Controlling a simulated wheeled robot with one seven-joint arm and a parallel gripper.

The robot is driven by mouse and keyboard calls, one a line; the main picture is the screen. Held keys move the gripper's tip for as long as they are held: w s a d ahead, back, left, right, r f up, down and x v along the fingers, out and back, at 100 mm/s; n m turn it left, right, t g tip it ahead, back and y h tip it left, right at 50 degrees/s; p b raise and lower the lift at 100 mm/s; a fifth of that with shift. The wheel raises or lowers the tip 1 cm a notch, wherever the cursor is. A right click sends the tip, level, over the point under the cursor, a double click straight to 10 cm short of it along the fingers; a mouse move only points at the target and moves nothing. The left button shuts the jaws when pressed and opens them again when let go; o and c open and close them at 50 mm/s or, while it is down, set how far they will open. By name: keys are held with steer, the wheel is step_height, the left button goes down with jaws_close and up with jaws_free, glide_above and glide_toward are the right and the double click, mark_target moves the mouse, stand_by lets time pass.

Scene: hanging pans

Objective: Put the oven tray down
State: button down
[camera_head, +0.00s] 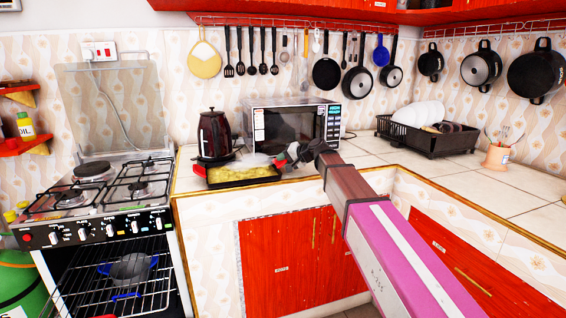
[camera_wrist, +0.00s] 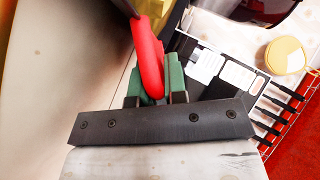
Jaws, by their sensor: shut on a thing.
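The oven tray (camera_head: 242,182) is dark with red handles and holds yellow food. In the head view it is at the counter's front edge, in front of the kettle and microwave. It looks level; I cannot tell whether it rests on the counter or hangs just above it. My gripper (camera_head: 287,160) is at the tray's right end, shut on its red handle. In the wrist view the green fingers of my gripper (camera_wrist: 152,90) close around the red handle (camera_wrist: 148,50). Most of the tray is outside or unclear in that view.
A dark kettle (camera_head: 214,135) stands close behind the tray, and a microwave (camera_head: 290,125) behind my gripper. The stove (camera_head: 105,190) is to the left, its oven open with a pot (camera_head: 130,268) on the rack. The counter (camera_head: 460,185) right of my arm is largely clear.

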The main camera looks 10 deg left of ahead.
steer(key=shift+f, duration=0.35)
steer(key=c, duration=1.2)
jaws_free()
steer(key=shift+f, duration=0.1)
steer(key=shift+o, duration=0.2)
steer(key=v, duration=1.2)
steer(key=shift+d, duration=0.1)
